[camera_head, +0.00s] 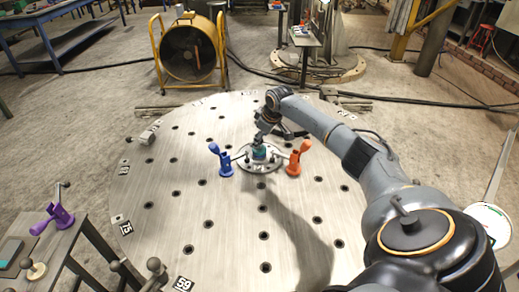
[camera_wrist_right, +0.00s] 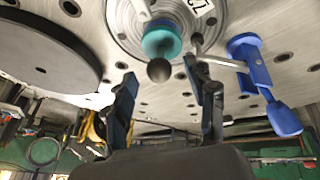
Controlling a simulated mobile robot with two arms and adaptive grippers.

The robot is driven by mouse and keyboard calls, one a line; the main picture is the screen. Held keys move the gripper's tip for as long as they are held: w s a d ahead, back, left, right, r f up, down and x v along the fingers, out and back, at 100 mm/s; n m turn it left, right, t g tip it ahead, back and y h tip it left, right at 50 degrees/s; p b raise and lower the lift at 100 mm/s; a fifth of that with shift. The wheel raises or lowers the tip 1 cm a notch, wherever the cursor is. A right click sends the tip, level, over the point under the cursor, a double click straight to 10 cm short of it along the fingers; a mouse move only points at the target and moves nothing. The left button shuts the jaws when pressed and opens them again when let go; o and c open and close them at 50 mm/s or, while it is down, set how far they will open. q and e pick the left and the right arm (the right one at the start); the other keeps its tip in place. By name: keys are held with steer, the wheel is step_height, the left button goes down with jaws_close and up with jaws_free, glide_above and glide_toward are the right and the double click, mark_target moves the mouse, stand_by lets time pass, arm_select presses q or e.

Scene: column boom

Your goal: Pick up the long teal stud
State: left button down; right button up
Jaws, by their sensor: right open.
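A teal stud (camera_head: 259,153) stands on a round metal flange plate (camera_head: 262,167) in the middle of the big round table. It also shows in the right wrist view (camera_wrist_right: 161,40), with a dark ball (camera_wrist_right: 159,70) at its near end. My right gripper (camera_head: 265,139) is just above the stud in the head view. In the right wrist view its two fingers (camera_wrist_right: 165,75) are spread apart, with the ball between or just beyond their tips; contact cannot be told. The stud's full length is hard to judge. My left gripper is not in view.
A blue clamp (camera_head: 221,160) stands left of the flange and an orange clamp (camera_head: 297,158) right of it, both close. Smaller posts stand on the flange. A side table (camera_head: 62,247) with a purple clamp (camera_head: 57,219) is at the left. The perforated tabletop (camera_head: 180,215) is mostly clear.

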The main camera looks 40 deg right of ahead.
steer(key=x, duration=0.2)
steer(key=shift+w+f, duration=0.2)
steer(key=shift+f, duration=0.1)
jaws_close()
steer(key=shift+r, duration=0.15)
step_height(320, 180, up, 18)
steer(key=b, duration=0.1)
stand_by(0.5)
